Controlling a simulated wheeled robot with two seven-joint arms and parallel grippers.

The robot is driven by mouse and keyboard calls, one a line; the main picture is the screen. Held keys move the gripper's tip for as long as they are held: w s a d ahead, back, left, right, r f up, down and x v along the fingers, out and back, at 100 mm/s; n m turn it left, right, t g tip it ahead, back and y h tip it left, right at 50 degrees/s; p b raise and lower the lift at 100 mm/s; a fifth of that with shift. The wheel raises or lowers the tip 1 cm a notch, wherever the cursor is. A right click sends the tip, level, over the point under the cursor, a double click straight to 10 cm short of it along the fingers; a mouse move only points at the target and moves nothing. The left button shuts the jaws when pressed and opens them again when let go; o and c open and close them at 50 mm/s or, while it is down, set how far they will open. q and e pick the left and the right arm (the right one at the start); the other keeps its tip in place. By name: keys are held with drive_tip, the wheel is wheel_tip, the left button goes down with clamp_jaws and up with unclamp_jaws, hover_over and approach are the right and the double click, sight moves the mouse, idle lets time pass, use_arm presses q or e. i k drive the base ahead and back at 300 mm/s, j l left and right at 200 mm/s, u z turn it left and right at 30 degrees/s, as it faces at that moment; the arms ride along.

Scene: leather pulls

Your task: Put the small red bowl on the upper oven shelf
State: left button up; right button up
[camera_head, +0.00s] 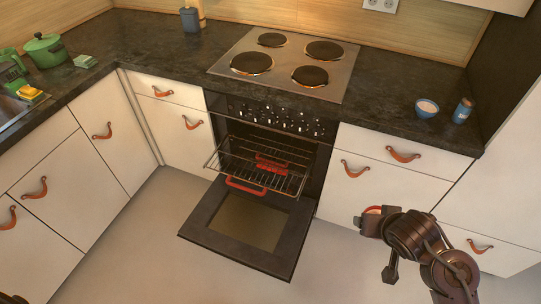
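The oven is open, with its door (192,230) folded down toward me. A wire shelf (225,160) is pulled partly out above the door. Something red (270,164) shows at this shelf; its shape is unclear through the wires. My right gripper (370,220) is in front of the white cabinet right of the oven, apart from the shelf. It is shut on what looks like the small red bowl (373,209); only a bit of reddish rim shows, the rest is hidden by the gripper. My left gripper is out of view; a dark piece of my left arm shows at the bottom left corner.
The hob (338,81) is above the oven. A blue bowl (427,107) and a blue jar (463,110) stand on the right counter. A green pot (46,52) stands at the left. The floor (140,255) left of the door is clear.

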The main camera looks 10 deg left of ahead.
sight(257, 165)
drive_tip(key=i+j+u, duration=0.1)
drive_tip(key=j, duration=0.25)
drive_tip(key=i+j, duration=0.1)
drive_tip(key=j, duration=0.3)
drive_tip(key=i+j+u, duration=0.15)
drive_tip(key=j, duration=0.2)
drive_tip(key=i+j+u, duration=0.1)
drive_tip(key=j, duration=0.25)
drive_tip(key=i+u, duration=0.1)
drive_tip(key=i, duration=0.4)
